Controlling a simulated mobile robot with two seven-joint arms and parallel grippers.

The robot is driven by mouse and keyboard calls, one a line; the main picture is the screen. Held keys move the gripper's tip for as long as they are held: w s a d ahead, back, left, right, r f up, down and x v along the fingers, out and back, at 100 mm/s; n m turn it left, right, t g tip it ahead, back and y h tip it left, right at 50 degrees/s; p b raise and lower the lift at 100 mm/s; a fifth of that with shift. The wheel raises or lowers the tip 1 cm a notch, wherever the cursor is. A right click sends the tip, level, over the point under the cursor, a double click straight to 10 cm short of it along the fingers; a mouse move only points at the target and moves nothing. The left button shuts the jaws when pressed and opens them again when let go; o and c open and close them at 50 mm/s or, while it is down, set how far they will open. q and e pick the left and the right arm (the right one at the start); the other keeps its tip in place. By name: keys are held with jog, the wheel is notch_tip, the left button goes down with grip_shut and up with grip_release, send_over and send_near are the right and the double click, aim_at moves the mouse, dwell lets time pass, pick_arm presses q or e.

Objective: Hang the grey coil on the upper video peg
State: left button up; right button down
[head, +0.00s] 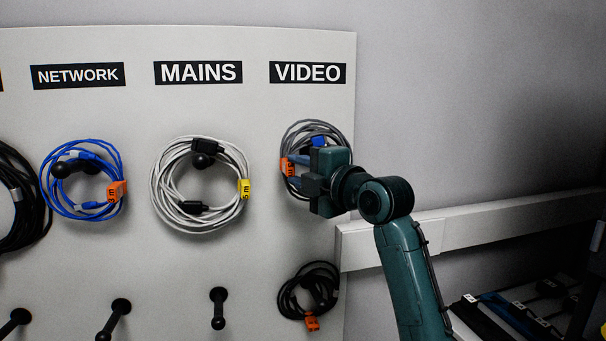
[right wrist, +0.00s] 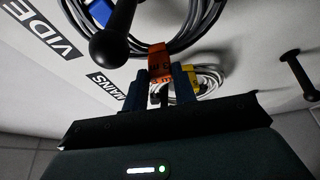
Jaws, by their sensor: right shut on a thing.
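The grey coil (head: 297,131) is at the board under the VIDEO label, with a blue connector and an orange tag (head: 287,167). My right gripper (head: 297,172) is in front of it, shut on the tag at the coil's left side. In the right wrist view the fingers (right wrist: 160,84) pinch the orange tag (right wrist: 160,62), with grey strands (right wrist: 196,22) behind. The upper video peg's black ball end (right wrist: 108,47) stands out in front of the strands, and the peg appears to pass through the loop. In the head view my gripper hides this peg. My left gripper is out of view.
A black coil (head: 307,291) with an orange tag hangs below. A white coil (head: 178,215) hangs left under MAINS, a blue coil (head: 45,190) under NETWORK. A bare lower peg (head: 218,308) sticks out below MAINS. A pale rail (head: 480,228) runs along the wall at right.

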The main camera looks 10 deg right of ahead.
jog(key=shift+w, duration=0.6)
jog(key=shift+w+f, duration=0.2)
jog(key=shift+f, duration=0.1)
pick_arm(q)
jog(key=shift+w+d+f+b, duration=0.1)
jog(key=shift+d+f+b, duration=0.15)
jog(key=shift+b, duration=0.5)
pick_arm(e)
jog(key=shift+w+f, duration=0.2)
jog(key=shift+f, duration=0.75)
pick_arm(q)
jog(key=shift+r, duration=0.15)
pick_arm(e)
jog(key=shift+f, duration=0.15)
jog(key=c, duration=1.4)
grip_release()
jog(key=shift+c, duration=0.2)
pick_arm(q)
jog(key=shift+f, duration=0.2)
pick_arm(e)
jog(key=o, duration=0.4)
jog(key=shift+s, duration=0.1)
